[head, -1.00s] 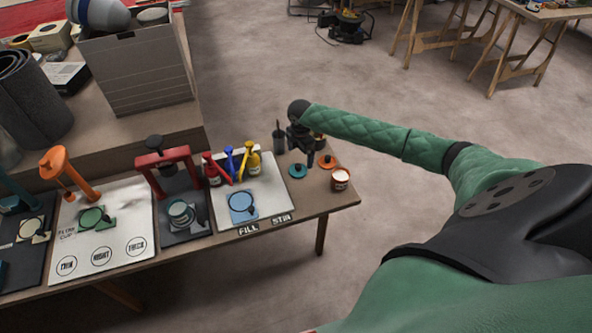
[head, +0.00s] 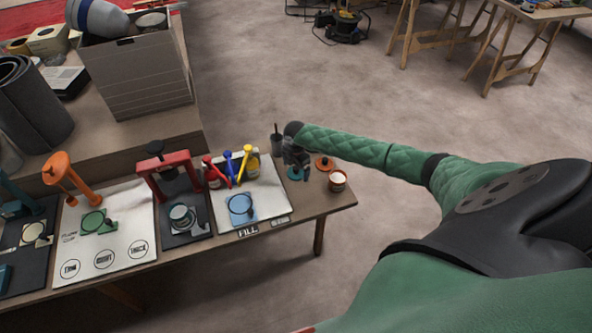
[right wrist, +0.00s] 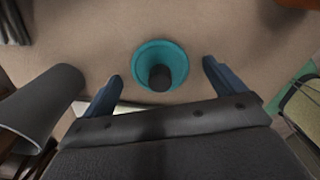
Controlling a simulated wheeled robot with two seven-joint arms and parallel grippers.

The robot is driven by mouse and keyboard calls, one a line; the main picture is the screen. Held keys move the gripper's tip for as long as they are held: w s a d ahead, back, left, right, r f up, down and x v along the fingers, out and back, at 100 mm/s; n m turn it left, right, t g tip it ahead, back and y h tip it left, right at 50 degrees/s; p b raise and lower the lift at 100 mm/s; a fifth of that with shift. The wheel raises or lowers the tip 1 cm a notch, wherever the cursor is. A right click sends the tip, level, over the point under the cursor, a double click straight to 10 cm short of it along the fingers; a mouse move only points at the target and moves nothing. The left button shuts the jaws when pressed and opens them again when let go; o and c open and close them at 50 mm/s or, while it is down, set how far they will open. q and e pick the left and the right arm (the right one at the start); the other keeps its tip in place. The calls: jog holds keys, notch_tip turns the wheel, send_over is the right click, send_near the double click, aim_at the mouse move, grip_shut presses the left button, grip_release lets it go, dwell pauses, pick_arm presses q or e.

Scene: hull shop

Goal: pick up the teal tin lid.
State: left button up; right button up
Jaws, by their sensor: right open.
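The teal tin lid (right wrist: 174,55) lies on the bench, a round disc with a dark knob (right wrist: 160,77) on top. In the right wrist view it sits between and a little beyond the two fingertips. My right gripper (right wrist: 162,75) is open and empty, with a finger on each side of the lid and no visible contact. In the head view the gripper (head: 299,172) is over the lid (head: 293,175) and hides part of it. My left gripper is not in view.
An orange lid (head: 325,164) and an orange-and-white tin (head: 338,181) stand right of the gripper. The bench's right edge is close by.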

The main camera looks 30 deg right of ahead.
jog(key=shift+f, duration=0.2)
jog(key=shift+c, duration=0.4)
jog(key=c, duration=1)
jog(key=shift+o, duration=0.2)
jog(key=shift+r, duration=0.15)
